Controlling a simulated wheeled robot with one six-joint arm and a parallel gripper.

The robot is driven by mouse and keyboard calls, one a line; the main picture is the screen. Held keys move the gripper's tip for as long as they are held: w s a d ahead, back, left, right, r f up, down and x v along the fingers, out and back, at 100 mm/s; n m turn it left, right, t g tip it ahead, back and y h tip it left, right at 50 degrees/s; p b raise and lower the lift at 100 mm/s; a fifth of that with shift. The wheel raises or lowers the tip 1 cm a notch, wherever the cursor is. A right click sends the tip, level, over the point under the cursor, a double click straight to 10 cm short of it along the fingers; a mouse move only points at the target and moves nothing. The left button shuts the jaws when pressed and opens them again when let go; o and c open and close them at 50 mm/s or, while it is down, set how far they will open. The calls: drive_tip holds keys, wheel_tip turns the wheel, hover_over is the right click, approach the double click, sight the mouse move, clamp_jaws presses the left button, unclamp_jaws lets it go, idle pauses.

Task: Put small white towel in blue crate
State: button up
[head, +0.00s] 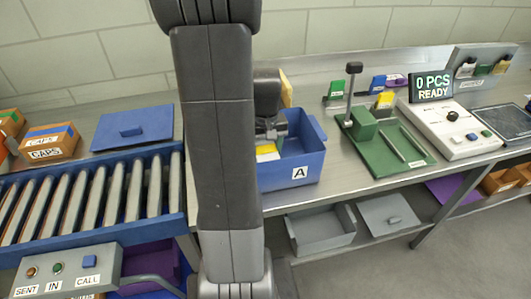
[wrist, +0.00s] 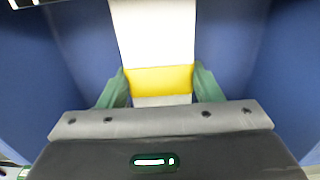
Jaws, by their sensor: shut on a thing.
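The blue crate (head: 311,158) with a white label "A" stands on the metal bench, partly hidden behind my arm in the head view. Its blue walls (wrist: 278,62) fill both sides of the wrist view. My gripper (wrist: 160,84) is shut on a white thing with a yellow band, which looks like the small white towel (wrist: 152,38). The towel (head: 267,149) hangs from the gripper between the crate walls. Whether it touches the crate floor cannot be told.
A roller conveyor (head: 88,205) and a blue lid (head: 132,128) lie to the left. A green board with a post (head: 405,151) stands right of the crate. Farther right are a white control box (head: 450,128) and a display (head: 431,86). Grey trays (head: 320,230) sit on the lower shelf.

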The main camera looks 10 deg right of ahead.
sight(266, 149)
drive_tip(key=shift+f, duration=1)
drive_tip(key=shift+f, duration=0.15)
drive_tip(key=o, duration=1.1)
wheel_tip(266, 149, up, 12)
drive_tip(key=shift+r, duration=0.2)
